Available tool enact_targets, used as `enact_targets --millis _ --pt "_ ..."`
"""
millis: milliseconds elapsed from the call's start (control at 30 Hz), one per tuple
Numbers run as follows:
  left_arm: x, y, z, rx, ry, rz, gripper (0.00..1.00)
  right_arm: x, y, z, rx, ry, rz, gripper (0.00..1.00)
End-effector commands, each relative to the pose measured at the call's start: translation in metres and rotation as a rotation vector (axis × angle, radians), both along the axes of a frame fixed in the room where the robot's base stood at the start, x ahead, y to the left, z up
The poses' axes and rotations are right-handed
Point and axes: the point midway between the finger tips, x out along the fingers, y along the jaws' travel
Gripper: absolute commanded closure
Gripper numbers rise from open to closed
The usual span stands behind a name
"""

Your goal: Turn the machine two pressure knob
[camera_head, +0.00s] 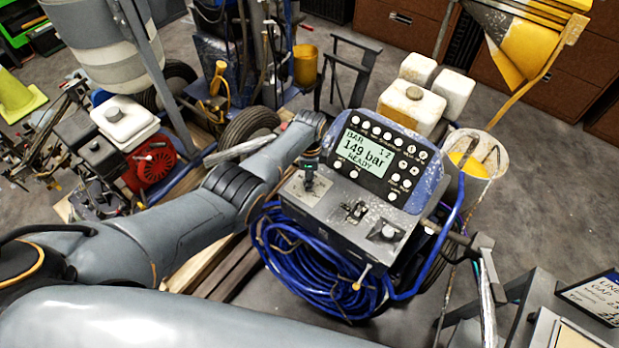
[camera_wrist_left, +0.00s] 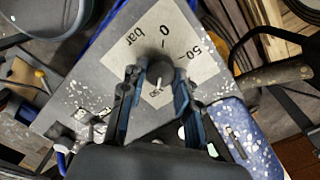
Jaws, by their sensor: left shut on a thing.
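The striper's control box (camera_head: 345,214) stands in the middle of the head view. Its upright panel has a lit display (camera_head: 364,152) reading "149 bar" and "READY". My left gripper (camera_head: 309,181) comes down at the left end of the box's top. In the left wrist view, a dark round pressure knob (camera_wrist_left: 160,67) sits on a pale scale plate (camera_wrist_left: 158,34) marked "bar", "0" and "50". The fingers of my left gripper (camera_wrist_left: 156,80) are closed around the knob's two sides. In the head view the gripper hides this knob. My right gripper is not in view.
A coiled blue hose (camera_head: 300,262) hangs below. A bucket (camera_head: 481,158) stands at the right. Open grey floor (camera_head: 545,190) lies beyond it.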

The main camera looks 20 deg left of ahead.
Motion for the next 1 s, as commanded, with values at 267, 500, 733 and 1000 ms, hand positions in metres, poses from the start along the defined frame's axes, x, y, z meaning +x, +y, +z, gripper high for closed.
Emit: enact_targets --millis 267,500,733,1000 --pt "-0.0015 0.0003 -0.0016 0.001 0.003 -0.008 1.00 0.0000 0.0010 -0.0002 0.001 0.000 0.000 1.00" --pt "-0.0015 0.0003 -0.0016 0.001 0.003 -0.007 0.55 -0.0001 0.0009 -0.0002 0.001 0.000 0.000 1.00" --pt "-0.0006 0.0001 -0.0007 0.001 0.001 -0.007 0.46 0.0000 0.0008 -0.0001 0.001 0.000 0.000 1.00" --pt "0.0006 0.0000 0.0063 0.000 -0.001 -0.007 0.46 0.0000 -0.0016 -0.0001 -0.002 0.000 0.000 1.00"
